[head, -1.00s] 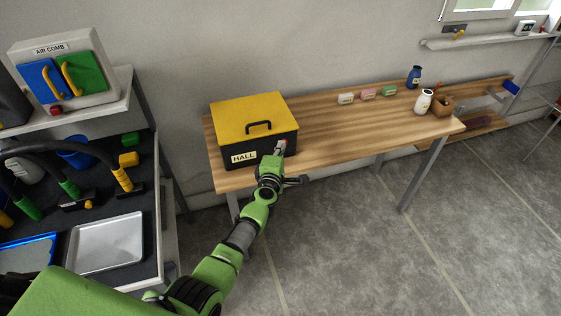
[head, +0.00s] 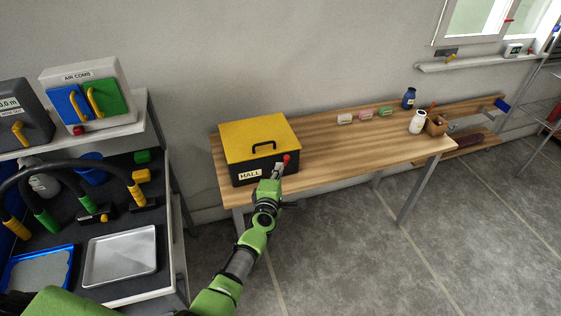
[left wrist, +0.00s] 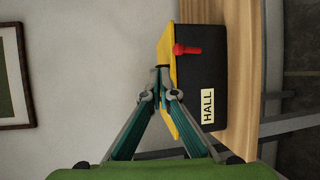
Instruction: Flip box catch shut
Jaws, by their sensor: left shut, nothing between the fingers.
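The box has a yellow lid (head: 245,133) with a black handle and a black body (head: 243,166) labelled HALL. Its lid lies down on the body. The red catch (head: 286,159) is at the right part of the box's front; it also shows in the left wrist view (left wrist: 187,49), crossing from the lid's edge over the black front. My left gripper (head: 279,168) is shut and empty, just in front of the box by the catch. In the left wrist view its fingertips (left wrist: 162,76) are together, apart from the catch in the picture. Contact cannot be told. My right gripper is not in view.
The box stands on the left end of a wooden table (head: 330,150). Small labelled blocks (head: 365,113), a blue bottle (head: 409,98) and a white jar (head: 417,122) stand further right. A shelf with a metal tray (head: 120,256) is at the left.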

